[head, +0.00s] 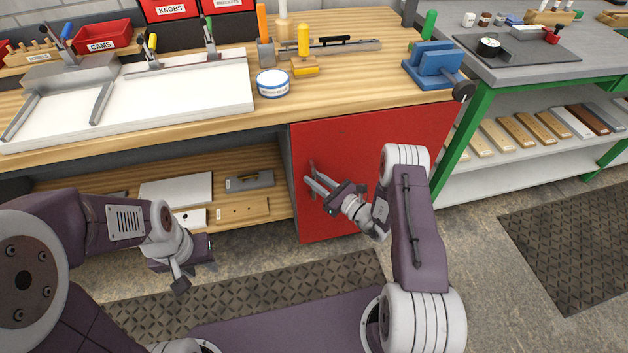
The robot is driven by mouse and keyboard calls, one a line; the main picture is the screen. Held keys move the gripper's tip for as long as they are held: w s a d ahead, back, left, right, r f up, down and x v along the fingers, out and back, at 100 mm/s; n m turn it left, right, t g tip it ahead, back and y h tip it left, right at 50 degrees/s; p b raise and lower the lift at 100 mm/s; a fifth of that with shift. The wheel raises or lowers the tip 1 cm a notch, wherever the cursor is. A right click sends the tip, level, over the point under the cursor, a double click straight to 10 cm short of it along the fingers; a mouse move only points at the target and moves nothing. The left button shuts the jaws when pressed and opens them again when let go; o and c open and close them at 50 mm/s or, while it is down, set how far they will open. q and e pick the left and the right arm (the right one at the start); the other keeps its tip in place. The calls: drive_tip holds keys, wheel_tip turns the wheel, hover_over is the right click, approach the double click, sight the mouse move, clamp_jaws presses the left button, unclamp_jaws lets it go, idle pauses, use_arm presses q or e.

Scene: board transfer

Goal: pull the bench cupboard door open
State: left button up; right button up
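The bench cupboard door (350,140) is a red panel under the right part of the wooden bench. It looks shut, flush below the bench edge. A grey upright handle (312,166) is near its left edge. My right gripper (314,183) reaches in from the right, with its fingertips at the handle. The fingers overlap the handle, so I cannot tell whether they are closed on it. My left gripper (196,266) hangs low at the left, away from the door, with its fingers apart and nothing between them.
An open shelf (100,183) with boards and tools lies left of the door. The bench top (350,85) holds a white fixture, a round tub and tools. A green-legged table (468,140) stands at right. Dark mats (340,275) lie on the floor before the door.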

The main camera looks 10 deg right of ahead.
drive_tip(key=shift+w+a, duration=0.15)
drive_tip(key=shift+w, duration=0.1)
clamp_jaws()
idle(1.3)
